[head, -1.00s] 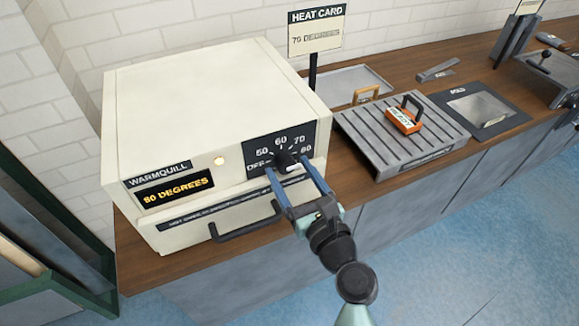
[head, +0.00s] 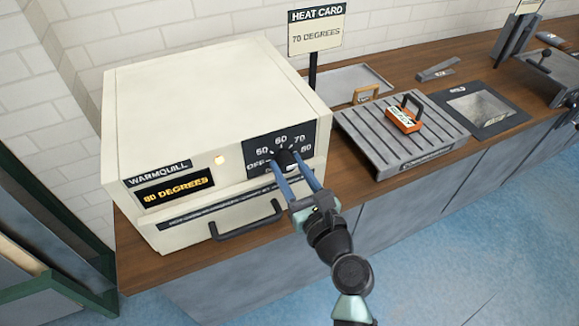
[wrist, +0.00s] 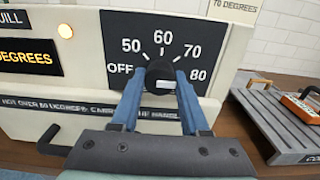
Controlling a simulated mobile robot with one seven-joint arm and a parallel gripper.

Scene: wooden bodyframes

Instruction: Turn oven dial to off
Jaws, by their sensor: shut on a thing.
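The oven dial (head: 285,157) is a dark round knob on the black scale panel of a cream Warmquill oven (head: 205,95). The panel is marked OFF, 50, 60, 70 and 80. In the wrist view the dial (wrist: 160,74) has a white mark lying level and towards the right, on the 80 side. The oven display (head: 176,192) reads 80 degrees, and an amber lamp (head: 220,160) is lit. My gripper (head: 289,168) is shut on the dial, with one blue finger on its left and one on its right. The fingers hide part of the dial.
A dark drawer handle (head: 247,222) sticks out below the panel. A heat card sign (head: 316,32) behind the oven reads 70 degrees. The floor in front is clear.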

